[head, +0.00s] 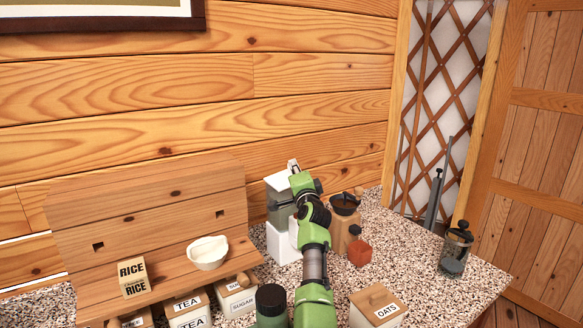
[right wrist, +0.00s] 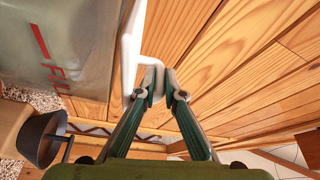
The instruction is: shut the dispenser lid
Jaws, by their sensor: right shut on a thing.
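The dispenser (head: 281,216) stands against the plank wall, with a greyish see-through bin above a white base (head: 283,243). Its white lid (head: 277,182) is over the top of the bin, partly hidden by my right arm. In the right wrist view the bin (right wrist: 65,45) carries red lettering, and the lid (right wrist: 132,50) shows as a white strip along the bin's edge. I cannot tell whether it is fully seated. My right gripper (head: 293,165) is at the lid's edge, its fingers (right wrist: 166,96) shut on a white tab of the lid. My left gripper is out of view.
A coffee grinder (head: 345,204), small jars (head: 359,253) and a French press (head: 455,250) stand right of the dispenser on the speckled counter (head: 410,240). A wooden shelf (head: 160,270) with a rice box (head: 132,278) and white bowl (head: 208,252) is left. Canisters (head: 375,305) stand in front.

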